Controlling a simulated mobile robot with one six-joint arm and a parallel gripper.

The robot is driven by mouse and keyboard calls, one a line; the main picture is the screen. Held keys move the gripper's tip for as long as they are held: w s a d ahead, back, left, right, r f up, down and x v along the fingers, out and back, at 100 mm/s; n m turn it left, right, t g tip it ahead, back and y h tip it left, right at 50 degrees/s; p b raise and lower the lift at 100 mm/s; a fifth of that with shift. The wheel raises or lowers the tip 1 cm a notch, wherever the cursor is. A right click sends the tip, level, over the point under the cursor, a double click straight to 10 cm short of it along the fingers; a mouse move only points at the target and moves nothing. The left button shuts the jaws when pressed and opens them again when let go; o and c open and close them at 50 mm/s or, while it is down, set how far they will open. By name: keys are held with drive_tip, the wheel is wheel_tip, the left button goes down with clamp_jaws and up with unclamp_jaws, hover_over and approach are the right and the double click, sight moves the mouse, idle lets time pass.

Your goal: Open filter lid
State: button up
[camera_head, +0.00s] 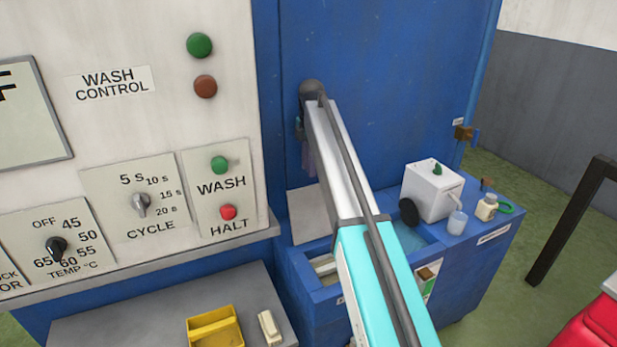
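No part in view is labelled as the filter lid. A flat grey panel (309,214) stands at the left end of the blue tank bench (320,295), partly behind my arm; I cannot tell if it is the lid. My arm reaches up and away over the bench to the blue cabinet front. Its far end is by the cabinet, above the grey panel. My gripper's fingers are hidden behind the arm, so I cannot see whether they are open or hold anything.
A white box (432,191) with a green knob, a small cup (457,222) and a bottle (486,207) stand on the bench's right. The wash control panel (110,90) is at left. A yellow tray (214,327) sits on the lower grey shelf. A dark rail (570,220) stands at right.

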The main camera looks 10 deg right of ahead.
drive_tip(key=shift+s+d+r+b, duration=0.1)
drive_tip(key=shift+s+r+b, duration=0.1)
drive_tip(key=shift+r, duration=0.9)
drive_tip(key=shift+s+r+b, duration=0.1)
drive_tip(key=shift+r+b, duration=0.05)
drive_tip(key=shift+r, duration=0.9)
